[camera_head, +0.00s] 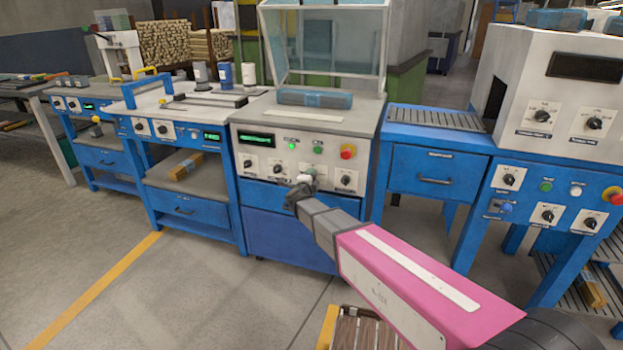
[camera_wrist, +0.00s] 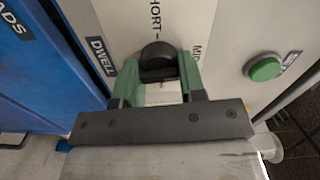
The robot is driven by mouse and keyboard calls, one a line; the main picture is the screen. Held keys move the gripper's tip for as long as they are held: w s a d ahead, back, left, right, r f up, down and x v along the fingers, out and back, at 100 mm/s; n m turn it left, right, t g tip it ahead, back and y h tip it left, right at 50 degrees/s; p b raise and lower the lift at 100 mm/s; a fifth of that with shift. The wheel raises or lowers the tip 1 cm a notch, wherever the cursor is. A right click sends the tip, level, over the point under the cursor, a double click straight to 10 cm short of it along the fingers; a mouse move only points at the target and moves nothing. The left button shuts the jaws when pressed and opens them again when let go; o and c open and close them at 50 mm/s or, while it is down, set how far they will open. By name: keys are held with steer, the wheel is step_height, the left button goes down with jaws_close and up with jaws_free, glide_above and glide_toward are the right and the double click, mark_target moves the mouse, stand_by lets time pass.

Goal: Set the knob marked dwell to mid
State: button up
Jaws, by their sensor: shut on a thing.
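The dwell knob (camera_wrist: 157,52) is a round black knob on a light plate. In the wrist view the blue label reading "DWELL" (camera_wrist: 101,55) is to its left, "SHORT" is above it and "MID" is to its right. My gripper (camera_wrist: 158,80) has its green fingers closed on both sides of the knob. The knob's pointer is hidden, so its setting cannot be read. In the head view my gripper (camera_head: 304,184) is at the front panel of the middle blue machine (camera_head: 333,156) and covers the knob.
A green button (camera_wrist: 264,69) is beside the knob in the wrist view. A blue drawer unit (camera_head: 428,170) stands to the right.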

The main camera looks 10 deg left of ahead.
steer(key=shift+m, duration=0.5)
steer(key=o, duration=0.9)
steer(key=s, duration=1)
steer(key=shift+s+a, duration=0.4)
